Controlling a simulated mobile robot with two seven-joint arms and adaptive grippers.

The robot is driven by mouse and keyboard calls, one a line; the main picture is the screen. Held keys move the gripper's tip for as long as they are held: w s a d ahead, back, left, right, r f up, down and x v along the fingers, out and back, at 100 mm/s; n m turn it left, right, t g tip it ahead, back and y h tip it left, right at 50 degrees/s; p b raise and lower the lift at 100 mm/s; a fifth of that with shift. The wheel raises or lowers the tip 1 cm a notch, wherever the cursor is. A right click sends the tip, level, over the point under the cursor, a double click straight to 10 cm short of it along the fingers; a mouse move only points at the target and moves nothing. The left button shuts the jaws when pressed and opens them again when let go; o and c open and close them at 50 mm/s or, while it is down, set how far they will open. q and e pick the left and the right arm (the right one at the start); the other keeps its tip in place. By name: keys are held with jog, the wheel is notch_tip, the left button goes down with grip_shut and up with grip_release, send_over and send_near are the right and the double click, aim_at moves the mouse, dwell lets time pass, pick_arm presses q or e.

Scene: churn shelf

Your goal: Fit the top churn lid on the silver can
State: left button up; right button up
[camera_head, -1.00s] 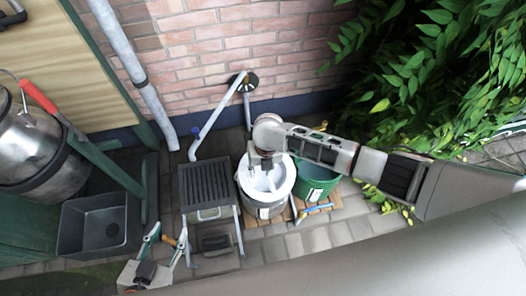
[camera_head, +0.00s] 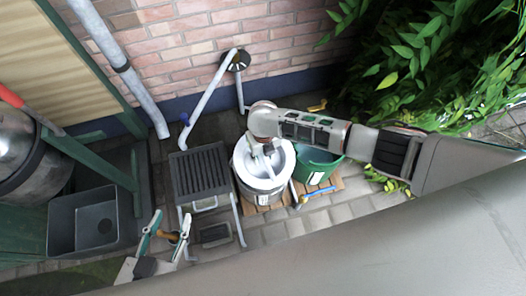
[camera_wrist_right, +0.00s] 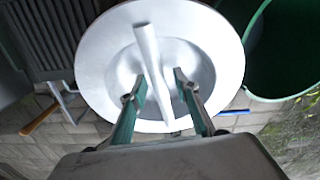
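The silver can (camera_head: 264,197) stands on a wooden board in the middle of the head view. The round silver lid (camera_head: 283,178) lies over its mouth; whether it is fully seated I cannot tell. In the right wrist view the lid (camera_wrist_right: 100,62) fills the middle, with its bar handle (camera_wrist_right: 147,45) standing up. My right gripper (camera_wrist_right: 158,84) is open over the lid, its fingers apart on both sides of the handle. The can is hidden under the lid there. My left gripper (camera_head: 172,226) is open and empty at the lower left, away from the can.
A green bucket (camera_head: 317,167) stands right beside the can. A dark slatted stand (camera_head: 200,174) is at its left. A dark bin (camera_head: 92,220) and a large metal churn (camera_head: 22,150) are further left. A brick wall is behind, and leafy plants are at right.

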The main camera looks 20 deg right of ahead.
jog(key=shift+w, duration=0.1)
grip_shut()
jog(key=shift+r, duration=0.1)
jog(key=shift+w+r+p, duration=0.1)
jog(key=shift+r+p, duration=0.4)
jog(key=shift+r, duration=0.35)
jog(key=shift+r+p, duration=0.75)
jog(key=shift+r, duration=0.55)
pick_arm(q)
jog(key=w+r+t+p, duration=0.2)
jog(key=w+r+p, duration=0.1)
jog(key=r, duration=0.8)
jog(key=shift+w+r, duration=0.25)
jog(key=shift+w, duration=0.55)
pick_arm(e)
jog(key=shift+r, duration=2.95)
pick_arm(q)
jog(key=shift+a, duration=0.1)
jog(key=shift+f, duration=0.15)
pick_arm(e)
jog(key=shift+a, duration=0.1)
